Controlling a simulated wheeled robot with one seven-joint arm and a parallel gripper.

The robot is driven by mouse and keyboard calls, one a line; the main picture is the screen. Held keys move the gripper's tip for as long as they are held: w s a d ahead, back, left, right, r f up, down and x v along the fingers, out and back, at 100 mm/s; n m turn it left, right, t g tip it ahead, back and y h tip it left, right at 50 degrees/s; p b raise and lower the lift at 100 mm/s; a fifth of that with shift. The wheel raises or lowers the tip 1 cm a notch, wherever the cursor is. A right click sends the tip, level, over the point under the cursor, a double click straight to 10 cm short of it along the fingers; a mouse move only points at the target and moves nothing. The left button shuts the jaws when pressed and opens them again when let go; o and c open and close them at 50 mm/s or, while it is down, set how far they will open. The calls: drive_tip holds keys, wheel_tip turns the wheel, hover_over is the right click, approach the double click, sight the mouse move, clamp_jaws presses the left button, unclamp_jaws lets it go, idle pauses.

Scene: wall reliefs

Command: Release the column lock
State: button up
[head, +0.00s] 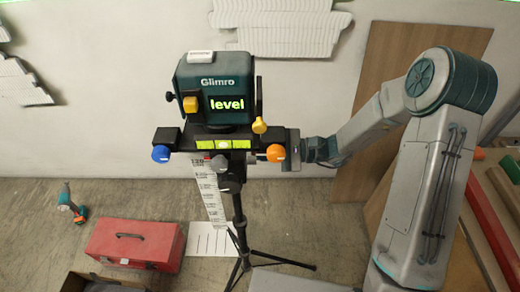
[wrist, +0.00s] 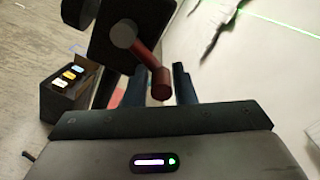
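A teal Glimro level (head: 213,88) stands on a black tripod head, its display reading "level". Below it, a column with a scale (head: 207,185) runs down into the tripod. In the wrist view a red lever (wrist: 150,65) sticks out from a grey pivot on a dark block; I take it to be the column lock. My gripper (wrist: 158,80) is open, a dark blue finger on each side of the lever's end in the picture. I cannot tell whether they touch it. In the head view my gripper (head: 288,150) is beside the orange knob (head: 276,153), its fingertips hidden.
A blue knob (head: 161,153) and a grey knob (head: 220,162) are on the tripod head. The tripod legs (head: 240,262) spread over the floor. A red toolbox (head: 134,245) and a drill (head: 71,204) lie left. A wood panel (head: 385,100) leans at the right.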

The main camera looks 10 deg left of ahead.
drive_tip(key=n+b, duration=0.2)
drive_tip(key=shift+w+r+b, duration=0.2)
drive_tip(key=shift+r+b, duration=0.1)
drive_tip(key=shift+r, duration=0.05)
drive_tip(key=shift+r+n+b, duration=0.45)
drive_tip(key=shift+n+b, duration=0.2)
drive_tip(key=shift+n, duration=0.35)
drive_tip(key=shift+r+n, duration=0.35)
drive_tip(key=shift+n, duration=0.05)
drive_tip(key=shift+a, duration=0.1)
clamp_jaws()
drive_tip(key=o, duration=0.9)
unclamp_jaws()
drive_tip(key=shift+c, duration=0.2)
drive_tip(key=shift+w+d, duration=0.15)
drive_tip(key=shift+d, duration=0.4)
drive_tip(key=b+v, duration=0.1)
drive_tip(key=v, duration=1.2)
